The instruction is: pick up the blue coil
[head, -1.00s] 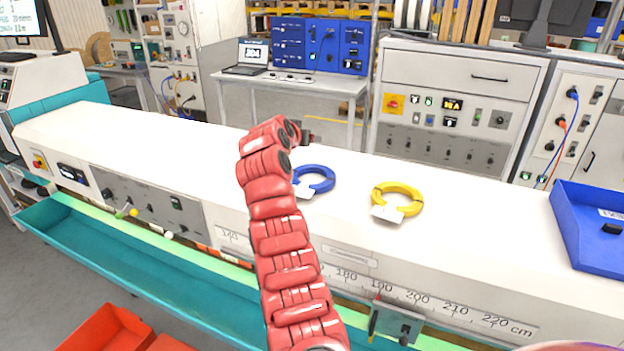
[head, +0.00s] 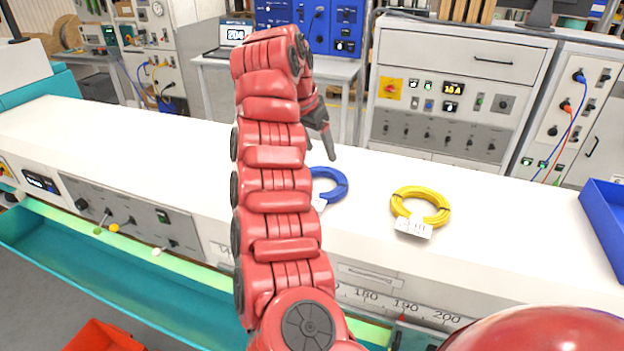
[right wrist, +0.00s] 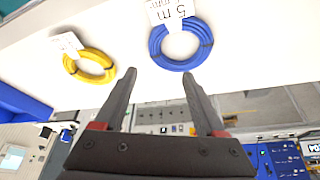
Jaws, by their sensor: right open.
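The blue coil (head: 340,187) lies flat on the white bench top, its left part hidden behind my right arm. In the right wrist view the blue coil (right wrist: 180,64) shows as a ring with a white "5 m" tag, just beyond the fingertips. My right gripper (head: 322,150) is open and empty, fingers pointing down, above the bench on the coil's far side. In the wrist view its two fingers (right wrist: 159,73) are apart, with the coil outside them. I cannot tell the exact height. My left gripper is not in view.
A yellow coil (head: 441,207) with a white tag lies to the right of the blue one. A blue tray (head: 603,215) stands at the bench's right end. A teal trough (head: 130,290) runs along the front. The bench between the yellow coil and tray is clear.

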